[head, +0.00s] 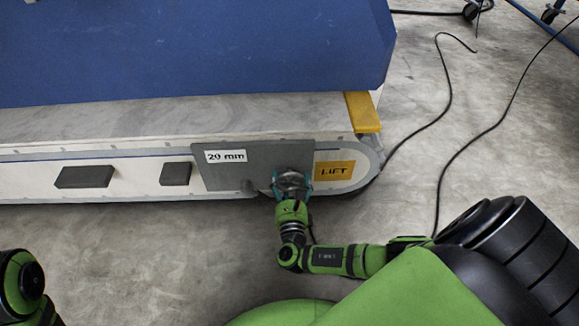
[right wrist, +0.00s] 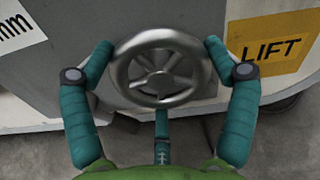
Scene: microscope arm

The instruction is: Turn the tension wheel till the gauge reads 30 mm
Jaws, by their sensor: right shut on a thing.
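The tension wheel (right wrist: 160,68) is a round metal handwheel with spokes on the grey panel (head: 228,173) at the machine's side. My right gripper (right wrist: 158,60) is shut on the wheel, with a teal finger at its left rim and another at its right rim. In the head view the right gripper (head: 291,186) covers most of the wheel. The gauge label (head: 226,156) on the panel reads 20 mm. In the right wrist view only the "mm" end of that label (right wrist: 14,24) shows. My left gripper is not in view; only part of the left arm shows at lower left.
A yellow LIFT label (head: 334,170) is right of the wheel. Two dark blocks (head: 84,177) are on the machine's side to the left. Black cables (head: 449,92) lie on the concrete floor at right.

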